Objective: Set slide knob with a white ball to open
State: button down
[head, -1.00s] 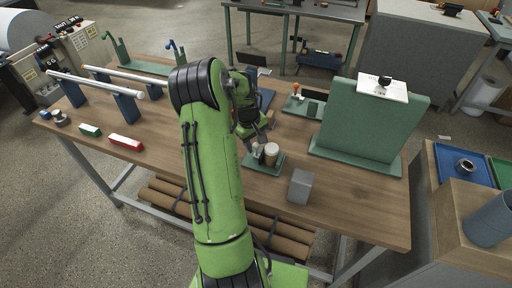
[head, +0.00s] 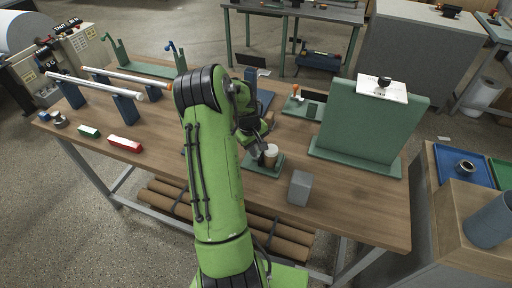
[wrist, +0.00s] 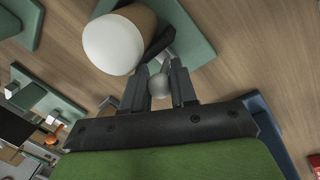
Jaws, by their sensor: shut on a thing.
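A white ball knob (wrist: 159,87), greyish in shade, sits between the fingers of my gripper (wrist: 164,84) in the wrist view, and the fingers are shut on it. A brown cylinder with a rounded white top (wrist: 113,44) stands close beside the fingers. It also shows in the head view (head: 270,156) on a small green base plate (head: 262,169). In the head view my gripper (head: 258,148) is low over that plate, just left of the cylinder. The ball and the slide's track are hidden there.
A grey block (head: 300,187) stands to the right of the plate. A green upright panel (head: 365,125) is behind it on the right. An orange-tipped knob (head: 296,89) stands farther back. Red (head: 125,144) and green (head: 88,131) blocks lie to the left.

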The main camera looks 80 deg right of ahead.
jog(key=shift+w+d, duration=0.1)
jog(key=shift+w, duration=0.95)
jog(key=c, duration=0.9)
grip_release()
jog(key=shift+r, duration=0.1)
jog(key=r, duration=0.5)
jog(key=w+a+r+p, duration=0.1)
jog(key=r, duration=0.4)
jog(key=a+r+p, duration=0.1)
jog(key=r, duration=0.4)
jog(key=shift+w+a+r, duration=0.15)
jog(key=shift+w+a, duration=0.05)
jog(key=shift+w, duration=0.2)
